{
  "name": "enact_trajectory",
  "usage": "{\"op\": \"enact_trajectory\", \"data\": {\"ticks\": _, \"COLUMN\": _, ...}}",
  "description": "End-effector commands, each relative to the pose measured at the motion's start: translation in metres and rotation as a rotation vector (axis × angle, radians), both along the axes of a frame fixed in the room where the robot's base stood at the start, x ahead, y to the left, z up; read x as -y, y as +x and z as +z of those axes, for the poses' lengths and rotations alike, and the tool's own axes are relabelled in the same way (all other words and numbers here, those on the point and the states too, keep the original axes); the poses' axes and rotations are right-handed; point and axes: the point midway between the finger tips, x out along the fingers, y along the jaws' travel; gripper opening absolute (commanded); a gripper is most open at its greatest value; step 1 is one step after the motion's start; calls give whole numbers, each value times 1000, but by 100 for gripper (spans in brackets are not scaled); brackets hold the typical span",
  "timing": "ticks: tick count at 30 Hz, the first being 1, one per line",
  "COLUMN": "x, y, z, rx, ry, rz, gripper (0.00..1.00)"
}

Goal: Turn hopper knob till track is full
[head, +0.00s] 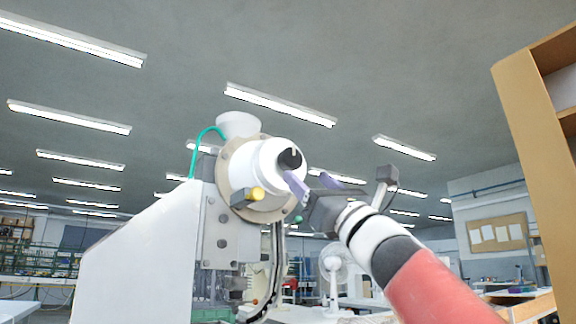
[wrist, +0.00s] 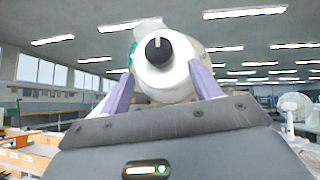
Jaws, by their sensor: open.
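The black hopper knob (head: 290,158) sits on the front of the white hopper drum (head: 262,163), on the upper part of the press (head: 220,222). In the wrist view the knob (wrist: 159,49) faces me, its pale mark pointing about straight up. My gripper (head: 306,180) is open, its purple fingers spread just in front of and below the knob. In the wrist view the fingers of my gripper (wrist: 160,72) stand left and right of the drum's lower part, with nothing held. I cannot make out the track or its fill.
A white funnel (head: 238,124) tops the drum, with a green hose (head: 199,146) beside it. A white fan (head: 333,266) stands behind, and a wooden shelf (head: 525,130) is at right.

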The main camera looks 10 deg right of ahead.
Motion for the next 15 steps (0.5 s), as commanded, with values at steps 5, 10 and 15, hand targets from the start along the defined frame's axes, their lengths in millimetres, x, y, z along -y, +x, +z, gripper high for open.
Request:
{"op": "enact_trajectory", "data": {"ticks": 5, "x": -12, "y": 21, "z": 27, "rx": -2, "ry": -1, "rz": 1, "gripper": 63}}
{"op": "enact_trajectory", "data": {"ticks": 10, "x": -18, "y": 34, "z": 40, "rx": -2, "ry": 0, "rz": -1, "gripper": 63}}
{"op": "enact_trajectory", "data": {"ticks": 15, "x": -21, "y": 38, "z": 43, "rx": -2, "ry": 2, "rz": 0, "gripper": 63}}
